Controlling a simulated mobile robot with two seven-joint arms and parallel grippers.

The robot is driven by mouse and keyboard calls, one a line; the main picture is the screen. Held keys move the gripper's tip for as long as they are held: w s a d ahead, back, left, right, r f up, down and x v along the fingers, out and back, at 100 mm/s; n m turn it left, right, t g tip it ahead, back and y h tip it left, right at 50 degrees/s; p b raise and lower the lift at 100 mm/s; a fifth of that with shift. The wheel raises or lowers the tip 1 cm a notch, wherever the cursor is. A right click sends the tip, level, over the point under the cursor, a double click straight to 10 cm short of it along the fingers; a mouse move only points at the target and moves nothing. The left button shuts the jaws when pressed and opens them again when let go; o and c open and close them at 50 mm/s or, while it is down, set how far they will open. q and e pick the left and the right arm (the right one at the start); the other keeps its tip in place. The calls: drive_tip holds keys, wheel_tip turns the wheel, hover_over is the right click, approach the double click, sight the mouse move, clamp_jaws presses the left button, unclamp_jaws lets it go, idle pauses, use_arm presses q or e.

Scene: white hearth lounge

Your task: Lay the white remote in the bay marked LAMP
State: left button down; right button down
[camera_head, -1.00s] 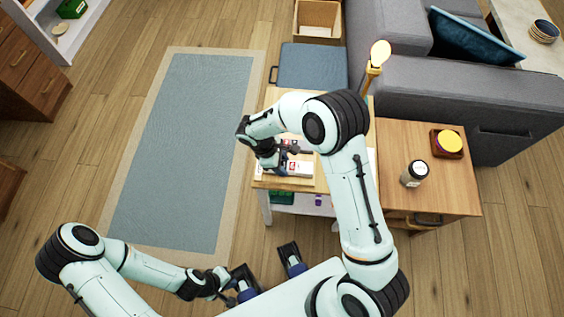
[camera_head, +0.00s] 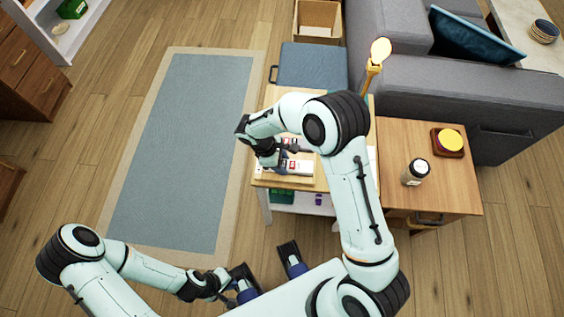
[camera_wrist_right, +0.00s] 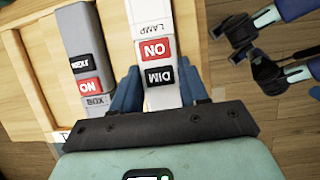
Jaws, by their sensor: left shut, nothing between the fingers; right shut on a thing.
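The white remote (camera_wrist_right: 160,85) is between the blue fingers of my right gripper (camera_wrist_right: 162,90) in the right wrist view. Its red ON and black DIM buttons face up. The word LAMP shows upside down on the white surface beyond them. The remote is over or in the right part of a wooden tray (camera_wrist_right: 112,25); I cannot tell whether it touches the floor of a bay. In the head view my right gripper (camera_head: 280,163) is low over the tray (camera_head: 265,178), partly hiding it. My left gripper (camera_head: 225,287) is shut and empty, away at the lower left.
A grey remote (camera_wrist_right: 78,40) with an ON button and the word BOX lies left of the white one. A side table (camera_head: 440,190) with a jar (camera_head: 414,172) and a yellow-topped item (camera_head: 450,141) stands to the right. A lamp (camera_head: 376,60) rises behind the tray.

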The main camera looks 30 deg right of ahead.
drive_tip(key=c, duration=0.6)
unclamp_jaws()
drive_tip(key=shift+s+d+f, duration=0.1)
drive_tip(key=shift+s+f, duration=0.2)
drive_tip(key=shift+f, duration=0.45)
drive_tip(key=shift+o, duration=0.6)
drive_tip(key=p+v, duration=0.1)
drive_tip(key=v, duration=1.4)
drive_tip(key=shift+d+p, duration=0.2)
drive_tip(key=shift+p, duration=0.1)
drive_tip(key=shift+w, duration=0.15)
